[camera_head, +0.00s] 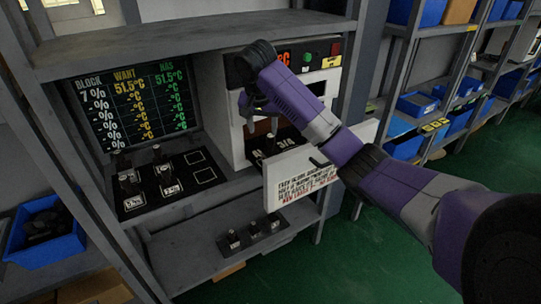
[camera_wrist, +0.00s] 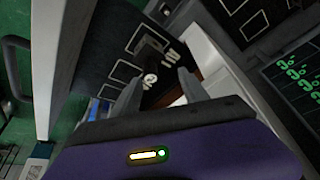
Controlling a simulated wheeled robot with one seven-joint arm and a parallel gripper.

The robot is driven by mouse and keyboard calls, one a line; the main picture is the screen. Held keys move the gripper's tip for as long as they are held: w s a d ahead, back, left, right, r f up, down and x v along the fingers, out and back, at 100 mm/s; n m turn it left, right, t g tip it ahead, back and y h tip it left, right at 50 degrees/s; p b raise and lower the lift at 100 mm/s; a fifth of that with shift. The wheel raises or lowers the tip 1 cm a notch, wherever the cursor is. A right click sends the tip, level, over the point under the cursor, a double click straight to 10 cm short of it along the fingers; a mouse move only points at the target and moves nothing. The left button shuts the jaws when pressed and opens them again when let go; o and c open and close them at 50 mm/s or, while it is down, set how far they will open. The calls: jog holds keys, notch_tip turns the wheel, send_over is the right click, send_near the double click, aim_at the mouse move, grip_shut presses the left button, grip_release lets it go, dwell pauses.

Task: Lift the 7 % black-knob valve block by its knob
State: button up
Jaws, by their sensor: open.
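My gripper (camera_head: 260,127) reaches into the open front of a white cabinet (camera_head: 231,150), fingers pointing down. In the wrist view its two fingers (camera_wrist: 160,78) stand apart. A small knob with a pale round top (camera_wrist: 150,78) shows between them, over a dark block with pale marks. I cannot read its percentage surely, nor tell whether the fingers touch the knob. Other black-knob valve blocks stand on a black marked board (camera_head: 134,203) at the left in the head view; their labels are too small to read surely.
The cabinet's white door (camera_head: 300,175), with printed text, stands open beside my arm. A screen (camera_head: 130,100) shows 51.5°C under WANT and HAS for 7 %. More small knobbed blocks (camera_head: 233,240) stand on the lower shelf. A grey shelf post (camera_head: 345,100) rises behind my arm.

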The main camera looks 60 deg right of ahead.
aim_at(271, 137)
jog(key=shift+s+d, duration=0.45)
jog(key=shift+d, duration=0.2)
jog(key=x, duration=0.2)
jog(key=p+x, duration=0.1)
jog(key=x, duration=0.3)
jog(key=shift+s, duration=0.45)
jog(key=shift+w+d+f, duration=0.1)
jog(key=shift+d+f, duration=0.15)
jog(key=shift+f, duration=0.3)
grip_shut()
jog(key=shift+r, duration=0.1)
